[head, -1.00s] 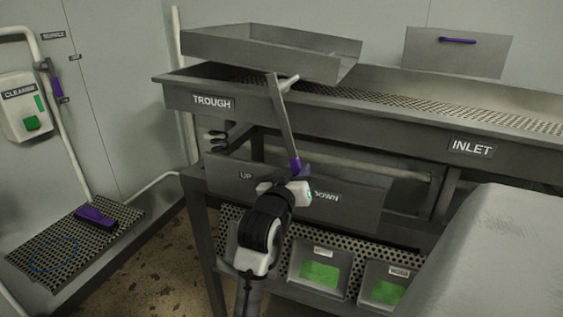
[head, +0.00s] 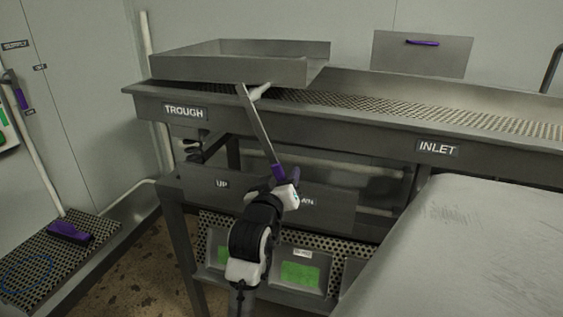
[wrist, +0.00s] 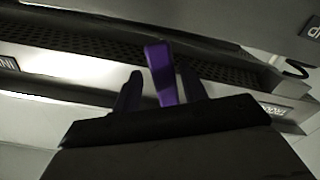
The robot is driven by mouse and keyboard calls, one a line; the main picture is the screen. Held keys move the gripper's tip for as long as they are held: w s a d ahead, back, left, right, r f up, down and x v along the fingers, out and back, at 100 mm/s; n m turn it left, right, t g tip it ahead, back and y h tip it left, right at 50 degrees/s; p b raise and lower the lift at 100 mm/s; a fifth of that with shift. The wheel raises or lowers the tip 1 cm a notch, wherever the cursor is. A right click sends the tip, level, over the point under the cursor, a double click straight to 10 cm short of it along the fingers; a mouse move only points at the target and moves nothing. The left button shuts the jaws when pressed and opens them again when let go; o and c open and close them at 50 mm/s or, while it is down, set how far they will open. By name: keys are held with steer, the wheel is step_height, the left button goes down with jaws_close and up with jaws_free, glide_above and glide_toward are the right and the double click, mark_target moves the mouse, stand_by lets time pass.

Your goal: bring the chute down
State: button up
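The chute, a grey open tray (head: 228,70), sits above the left end of the trough (head: 350,118), nearly level with its left end close to the trough. A flat metal lever (head: 258,122) slants from below the chute down to a purple handle (head: 278,173). The handle is in front of a plate (head: 335,213) marked UP on the left and, partly covered, DOWN on the right. My gripper (head: 282,178) is at the handle.
A metal shelf with green-labelled bins (head: 300,275) is below the trough. A pale bulky surface (head: 470,240) fills the lower right. A perforated platform with a purple pedal (head: 70,231) is at left. Brown floor shows between.

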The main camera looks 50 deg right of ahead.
steer(key=shift+w, duration=0.1)
steer(key=b+v, duration=1)
steer(key=v, duration=0.3)
steer(key=shift+a+f, duration=0.2)
steer(key=shift+a, duration=0.2)
steer(key=shift+b, duration=0.3)
steer(key=shift+r, duration=0.1)
